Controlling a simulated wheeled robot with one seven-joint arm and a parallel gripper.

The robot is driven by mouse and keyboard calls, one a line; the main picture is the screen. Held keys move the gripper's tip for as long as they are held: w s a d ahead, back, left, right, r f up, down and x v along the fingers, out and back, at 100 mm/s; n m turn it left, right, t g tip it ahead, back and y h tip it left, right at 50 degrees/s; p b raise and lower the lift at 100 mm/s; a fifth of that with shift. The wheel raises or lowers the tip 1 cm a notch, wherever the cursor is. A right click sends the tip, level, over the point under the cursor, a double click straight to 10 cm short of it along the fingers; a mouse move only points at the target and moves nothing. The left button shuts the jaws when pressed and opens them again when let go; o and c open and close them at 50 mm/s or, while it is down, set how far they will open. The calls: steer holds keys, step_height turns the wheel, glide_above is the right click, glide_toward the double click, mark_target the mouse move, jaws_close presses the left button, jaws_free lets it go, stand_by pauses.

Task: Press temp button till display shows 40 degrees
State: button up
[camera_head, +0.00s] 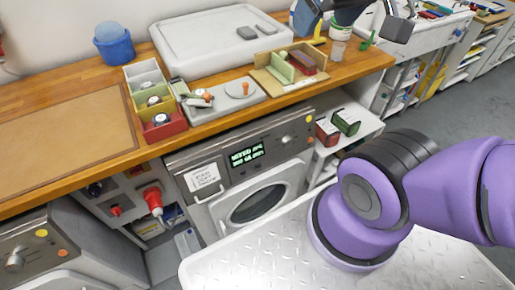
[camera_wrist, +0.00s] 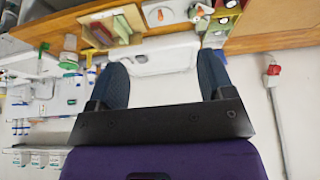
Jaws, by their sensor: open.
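A grey washing machine (camera_head: 239,185) stands under the wooden counter in the head view. Its dark display (camera_head: 246,157) shows green text, too small to read. A round knob (camera_head: 287,140) and a small orange button are to the right of the display. I cannot tell which control is the temp button. A paper label (camera_head: 203,177) is left of the display, and the round door (camera_head: 258,203) is below. My gripper (camera_wrist: 163,78) is open and empty in the wrist view. In the head view it is at the top, above the counter, well away from the panel.
The wooden counter (camera_head: 60,98) juts over the machine. A red plug (camera_head: 153,200) sticks out left of the machine. A metal surface (camera_head: 240,262) lies in front, below my arm.

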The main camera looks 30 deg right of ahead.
steer(key=shift+c, duration=0.2)
jaws_close()
stand_by(1.4)
